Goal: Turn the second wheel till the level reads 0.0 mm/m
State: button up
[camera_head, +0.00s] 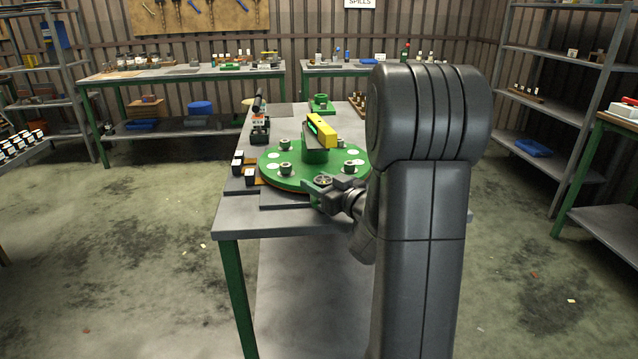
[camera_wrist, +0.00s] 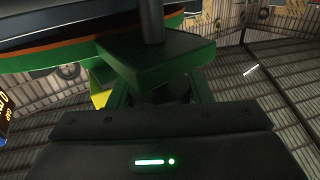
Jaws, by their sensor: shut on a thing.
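The yellow level (camera_head: 321,130) lies on the green hub in the middle of the round green plate (camera_head: 285,179). Its reading is too small to make out in the head view. A small dark wheel (camera_head: 323,180) sits at the plate's near edge. My gripper (camera_head: 322,190) is at this wheel and shut on it; the fingers are partly hidden. In the wrist view, a green block (camera_wrist: 155,62) with a dark upright shaft (camera_wrist: 152,20) fills the middle, below the plate's orange-edged underside. Orange digits (camera_wrist: 3,110) at the left edge are cut off and cannot be read.
The plate stands on a grey workbench (camera_head: 285,219) with green legs. Several bolts with nuts (camera_head: 285,169) stand up from the plate. A dark instrument (camera_head: 260,122) stands at the bench's left side. Shelves (camera_head: 555,100) stand at the right, and the floor on the left is open.

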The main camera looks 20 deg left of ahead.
jog(key=shift+f+m+t+b, duration=0.15)
jog(key=shift+m+t+b, duration=0.3)
jog(key=shift+b, duration=0.25)
